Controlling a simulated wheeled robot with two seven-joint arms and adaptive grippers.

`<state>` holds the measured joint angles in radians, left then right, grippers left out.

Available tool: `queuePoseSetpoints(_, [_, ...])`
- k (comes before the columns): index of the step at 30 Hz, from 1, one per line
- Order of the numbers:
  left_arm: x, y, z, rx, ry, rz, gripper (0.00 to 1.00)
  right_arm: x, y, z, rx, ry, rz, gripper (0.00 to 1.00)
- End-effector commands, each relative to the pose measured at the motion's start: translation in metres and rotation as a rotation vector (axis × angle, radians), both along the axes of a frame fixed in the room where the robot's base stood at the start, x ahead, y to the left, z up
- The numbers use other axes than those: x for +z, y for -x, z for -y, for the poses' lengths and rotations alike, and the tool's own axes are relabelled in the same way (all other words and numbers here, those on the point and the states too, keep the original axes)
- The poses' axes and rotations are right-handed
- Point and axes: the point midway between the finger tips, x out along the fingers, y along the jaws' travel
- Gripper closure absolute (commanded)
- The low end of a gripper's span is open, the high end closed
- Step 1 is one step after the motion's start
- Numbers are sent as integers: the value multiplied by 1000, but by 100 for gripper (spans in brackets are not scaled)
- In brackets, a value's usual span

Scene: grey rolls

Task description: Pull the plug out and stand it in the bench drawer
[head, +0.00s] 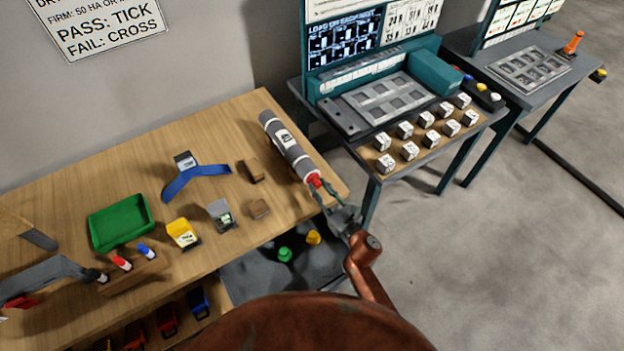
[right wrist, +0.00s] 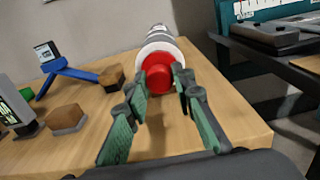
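A grey roll (head: 282,140) with a white label lies on the wooden bench near its right end. A red plug (head: 314,180) sits in its near end; it also shows in the right wrist view (right wrist: 158,76). My right gripper (head: 325,190) is at the plug. Its green fingers (right wrist: 160,82) are spread, one tip on each side of the plug, with the right tip overlapping its edge; firm contact cannot be told. The bench drawer (head: 245,285) is open below the front edge, with a green plug (head: 285,254) and a yellow plug (head: 313,237) inside.
Brown blocks (head: 259,209), a grey display box (head: 221,214), a yellow box (head: 183,233), a blue stand (head: 195,178) and a green tray (head: 121,222) stand left of the roll. A test station (head: 380,175) with small white cubes is at the right.

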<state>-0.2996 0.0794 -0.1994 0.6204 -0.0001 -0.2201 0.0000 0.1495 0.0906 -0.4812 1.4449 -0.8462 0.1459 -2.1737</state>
Motion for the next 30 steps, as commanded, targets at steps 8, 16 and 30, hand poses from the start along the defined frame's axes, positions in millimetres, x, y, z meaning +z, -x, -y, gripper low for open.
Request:
queuePoseSetpoints(8, [0,0,0,0,0,-1,60,0,0,0,0,0,0,93])
queuePoseSetpoints(16, [-2,1,0,0,0,-2,60,2,1,1,0,0,0,93])
queuePoseSetpoints(30, [2,0,0,-1,0,0,60,2,18,14,-1,-1,1,93])
